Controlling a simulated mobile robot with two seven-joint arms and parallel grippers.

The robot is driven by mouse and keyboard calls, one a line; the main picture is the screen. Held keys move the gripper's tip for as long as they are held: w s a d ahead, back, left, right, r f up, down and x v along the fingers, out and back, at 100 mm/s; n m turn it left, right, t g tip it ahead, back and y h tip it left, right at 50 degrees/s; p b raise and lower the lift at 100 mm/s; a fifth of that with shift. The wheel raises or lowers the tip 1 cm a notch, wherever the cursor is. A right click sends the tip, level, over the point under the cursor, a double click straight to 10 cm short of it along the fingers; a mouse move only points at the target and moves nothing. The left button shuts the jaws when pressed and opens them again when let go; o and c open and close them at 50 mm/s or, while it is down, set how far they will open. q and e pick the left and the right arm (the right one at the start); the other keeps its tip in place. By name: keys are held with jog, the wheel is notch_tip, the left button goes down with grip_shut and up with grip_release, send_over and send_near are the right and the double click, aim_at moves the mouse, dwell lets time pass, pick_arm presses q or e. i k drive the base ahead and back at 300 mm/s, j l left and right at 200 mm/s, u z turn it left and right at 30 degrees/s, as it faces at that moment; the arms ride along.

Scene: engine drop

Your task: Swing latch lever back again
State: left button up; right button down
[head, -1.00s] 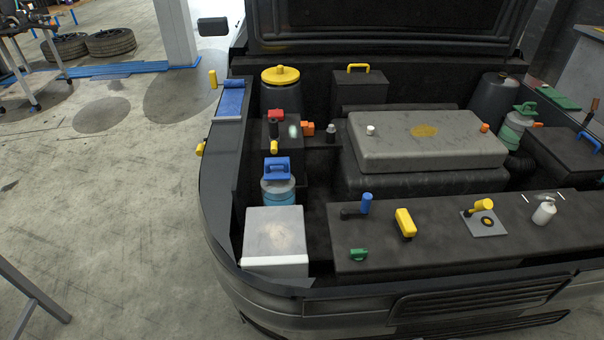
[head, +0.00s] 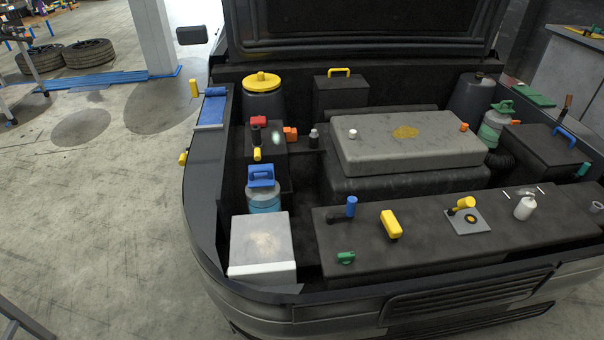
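Several lever-like parts sit on the dark front beam (head: 420,258) of the open engine bay, and I cannot tell for sure which one is the latch lever. A blue upright knob on a black arm (head: 343,210) stands at the beam's left part. A yellow-knobbed lever (head: 462,204) stands on a small grey plate (head: 474,227) farther right. A yellow block-shaped handle (head: 391,224) lies between them. Neither of my grippers is in view.
A grey engine cover (head: 400,145) fills the middle of the bay. A white-topped box (head: 262,243) and a blue-capped bottle (head: 263,190) stand at its left. A white sprayer-like part (head: 525,207) is on the beam.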

aim_at(467, 202)
jog(key=z, duration=1.25)
jog(key=i+l, duration=0.25)
jog(key=i+l+u, duration=0.1)
jog(key=l, duration=0.3)
jog(key=i+l, duration=0.35)
jog(key=i+l+u, duration=0.1)
jog(key=l, duration=0.3)
jog(key=i, duration=0.1)
